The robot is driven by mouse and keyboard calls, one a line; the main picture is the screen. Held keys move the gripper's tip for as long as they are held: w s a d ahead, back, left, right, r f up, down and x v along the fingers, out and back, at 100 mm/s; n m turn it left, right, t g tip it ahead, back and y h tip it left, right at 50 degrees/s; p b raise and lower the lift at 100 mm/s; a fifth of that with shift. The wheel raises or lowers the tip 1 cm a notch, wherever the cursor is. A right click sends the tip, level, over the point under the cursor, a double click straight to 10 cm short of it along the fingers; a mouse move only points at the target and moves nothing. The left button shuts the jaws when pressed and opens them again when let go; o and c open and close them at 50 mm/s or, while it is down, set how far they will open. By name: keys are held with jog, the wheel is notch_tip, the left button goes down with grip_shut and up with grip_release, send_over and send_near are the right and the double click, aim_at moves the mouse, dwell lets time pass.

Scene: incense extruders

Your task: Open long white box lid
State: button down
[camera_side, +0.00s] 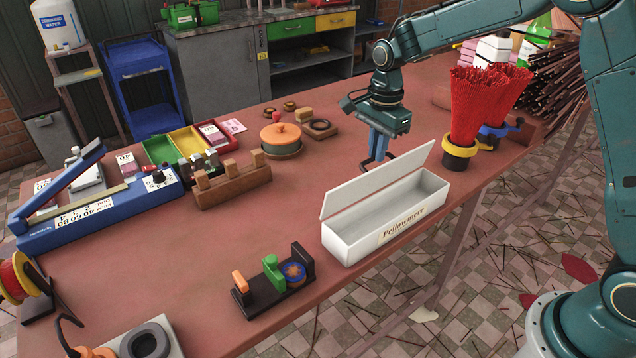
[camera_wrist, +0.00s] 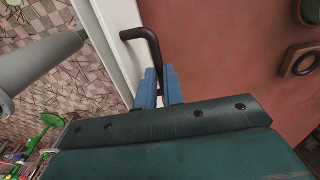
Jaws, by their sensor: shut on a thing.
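The long white box (camera_side: 385,228), with gold lettering on its front, stands near the table's right edge. Its white lid (camera_side: 375,182) is hinged up and tilted back, and the box's inside shows. My gripper (camera_side: 375,162) is behind the lid, its blue fingers pointing down. In the wrist view my gripper (camera_wrist: 160,88) is shut on a dark bent handle (camera_wrist: 150,42) beside a long white surface (camera_wrist: 118,28), which looks like the lid. Where the handle joins the lid cannot be made out clearly.
Red incense bundles in pots (camera_side: 460,152) stand right of the box. A small dark stand with coloured pieces (camera_side: 272,284) is at its front left. A wooden block rack (camera_side: 232,184) and an orange-topped round pot (camera_side: 281,138) stand further left. The table between them is clear.

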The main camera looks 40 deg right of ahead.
jog(key=shift+w+f+g, duration=0.3)
jog(key=shift+w+g, duration=0.05)
jog(key=shift+w, duration=0.25)
jog(key=shift+w+f+g, duration=0.25)
jog(key=shift+w+g, duration=0.05)
jog(key=shift+w, duration=0.3)
jog(key=shift+w+f+g, duration=0.3)
jog(key=shift+w+g, duration=0.05)
jog(key=shift+w, duration=0.4)
dwell(0.5)
jog(key=c, duration=1.5)
grip_release()
notch_tip(320, 180, up, 14)
jog(key=w, duration=0.2)
jog(key=shift+f, duration=0.2)
